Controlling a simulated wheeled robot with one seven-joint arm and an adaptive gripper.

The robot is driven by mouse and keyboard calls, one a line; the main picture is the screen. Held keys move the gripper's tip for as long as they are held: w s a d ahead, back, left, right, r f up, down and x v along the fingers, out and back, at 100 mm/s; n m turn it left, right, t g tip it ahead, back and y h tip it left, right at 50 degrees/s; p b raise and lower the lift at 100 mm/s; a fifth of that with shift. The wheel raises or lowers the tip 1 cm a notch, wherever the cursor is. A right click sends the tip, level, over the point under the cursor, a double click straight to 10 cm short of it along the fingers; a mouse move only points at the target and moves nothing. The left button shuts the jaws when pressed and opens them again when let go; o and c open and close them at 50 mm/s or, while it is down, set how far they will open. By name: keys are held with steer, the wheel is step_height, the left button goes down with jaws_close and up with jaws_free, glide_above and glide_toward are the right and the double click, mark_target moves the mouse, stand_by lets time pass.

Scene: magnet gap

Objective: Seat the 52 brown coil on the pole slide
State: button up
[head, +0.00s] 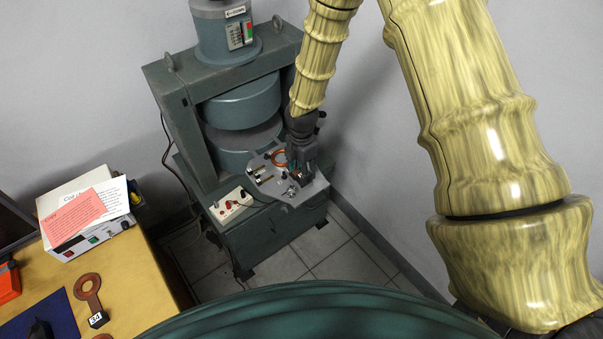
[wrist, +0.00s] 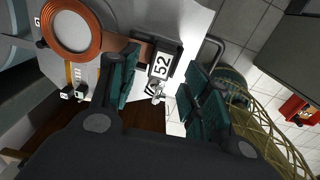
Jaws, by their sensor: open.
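The brown coil (wrist: 90,50) is a copper ring with a flat arm leading to a black-framed tag (wrist: 164,62) that reads 52. In the head view the coil (head: 279,158) lies on the grey shelf at the front of the magnet. Pale grey surface shows through the ring; I cannot tell whether it sits around a raised seat. The pole slide is not clearly told apart from the grey plate (wrist: 120,22). My gripper (wrist: 166,75) is open, its teal fingers on either side of the tag with gaps visible. In the head view my gripper (head: 300,168) is over the shelf's right part.
The green-grey magnet frame (head: 180,120) stands behind the shelf, its round poles one above the other. A white box with red sockets (head: 232,205) is left of the shelf. A yellow table (head: 130,275) at lower left holds another coil tagged 34 (head: 90,290).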

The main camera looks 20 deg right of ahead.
step_height(320, 180, up, 10)
steer(key=shift+f, duration=0.2)
stand_by(0.6)
